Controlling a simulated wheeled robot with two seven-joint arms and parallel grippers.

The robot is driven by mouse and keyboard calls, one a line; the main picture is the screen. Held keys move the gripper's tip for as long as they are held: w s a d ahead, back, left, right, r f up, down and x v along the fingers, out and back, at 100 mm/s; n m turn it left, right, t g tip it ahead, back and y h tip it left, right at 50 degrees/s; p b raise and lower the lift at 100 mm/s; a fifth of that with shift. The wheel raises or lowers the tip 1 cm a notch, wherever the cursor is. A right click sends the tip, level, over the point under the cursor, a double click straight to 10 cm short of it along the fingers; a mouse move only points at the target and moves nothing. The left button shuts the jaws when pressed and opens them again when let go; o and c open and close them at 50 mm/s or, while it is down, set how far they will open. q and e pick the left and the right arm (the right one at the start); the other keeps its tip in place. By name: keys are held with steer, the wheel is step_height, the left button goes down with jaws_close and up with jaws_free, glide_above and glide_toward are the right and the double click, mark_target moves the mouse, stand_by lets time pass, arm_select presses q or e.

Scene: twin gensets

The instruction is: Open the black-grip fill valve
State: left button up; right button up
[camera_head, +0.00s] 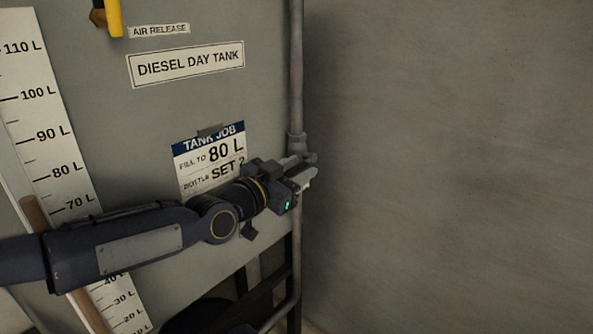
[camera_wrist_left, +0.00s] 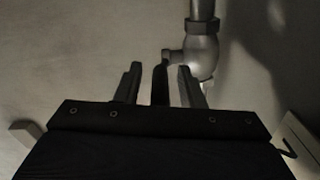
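The fill valve (camera_head: 297,143) sits on the vertical grey pipe at the tank's right edge. In the left wrist view its metal body (camera_wrist_left: 203,52) shows at upper right, with a short stem to the left. The black grip (camera_wrist_left: 160,86) runs down from the stem. My left gripper (camera_head: 301,171) is at the valve, just below its body. In the left wrist view the left gripper's fingers (camera_wrist_left: 160,82) stand apart on either side of the black grip, with a gap on each side. In the head view the gripper hides the grip. My right gripper is not in view.
The grey diesel day tank (camera_head: 200,110) carries a level scale (camera_head: 47,120) at left and a tank job card (camera_head: 210,158). A yellow handle (camera_head: 114,18) is at the top left. A bare wall (camera_head: 450,150) stands to the right.

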mark_target(300, 165)
arm_select(q)
steer(key=shift+c, duration=0.5)
jaws_close()
steer(key=shift+r, duration=0.1)
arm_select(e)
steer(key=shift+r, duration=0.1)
